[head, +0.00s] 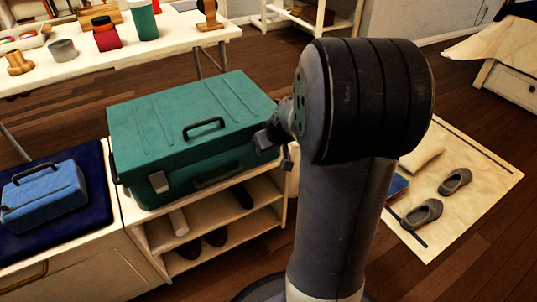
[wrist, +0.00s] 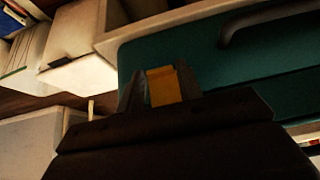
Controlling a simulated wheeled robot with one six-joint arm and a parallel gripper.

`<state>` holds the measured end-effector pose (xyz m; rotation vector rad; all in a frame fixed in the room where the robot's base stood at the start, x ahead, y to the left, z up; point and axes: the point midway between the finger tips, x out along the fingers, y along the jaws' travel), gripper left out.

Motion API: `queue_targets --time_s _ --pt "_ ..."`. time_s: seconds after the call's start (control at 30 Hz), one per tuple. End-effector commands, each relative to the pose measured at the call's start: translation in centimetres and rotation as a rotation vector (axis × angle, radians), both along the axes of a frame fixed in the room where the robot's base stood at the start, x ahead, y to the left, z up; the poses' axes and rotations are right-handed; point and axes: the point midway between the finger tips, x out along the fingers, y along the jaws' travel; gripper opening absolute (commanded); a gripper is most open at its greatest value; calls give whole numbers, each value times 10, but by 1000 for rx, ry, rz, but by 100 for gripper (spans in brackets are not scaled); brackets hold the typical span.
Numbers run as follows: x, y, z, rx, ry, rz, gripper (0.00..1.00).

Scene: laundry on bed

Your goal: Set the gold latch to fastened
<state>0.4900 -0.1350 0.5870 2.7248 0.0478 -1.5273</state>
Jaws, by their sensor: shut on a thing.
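The green case (head: 165,120) stands closed on top of a cream shelf unit, with a dark handle on its lid and another on its front. A silver latch (head: 158,181) is at the left of its front. My gripper (head: 274,146) is at the right end of the case's front. In the wrist view, my gripper (wrist: 160,90) has its two fingers on either side of the gold latch (wrist: 162,86) and is shut on it, against the green case (wrist: 210,62). The gold latch is hidden in the head view. I cannot tell whether it is fastened.
A blue case (head: 43,195) lies on a dark blue mat to the left. Shoes sit in the shelf unit (head: 215,243) below. A white table (head: 120,55) with cups and small items stands behind. A pale rug (head: 470,215) with slippers lies at right.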

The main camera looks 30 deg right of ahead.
Motion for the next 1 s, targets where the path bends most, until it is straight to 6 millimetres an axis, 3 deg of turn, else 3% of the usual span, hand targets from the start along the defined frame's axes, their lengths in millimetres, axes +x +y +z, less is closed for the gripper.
queue_targets --time_s 0.67,0.7,0.87,1.0 --pt "1 0 0 1 -29 -1 11" --pt "1 0 0 1 -29 -1 37" --pt "1 0 0 1 -28 0 50" --pt "1 0 0 1 -28 0 51"
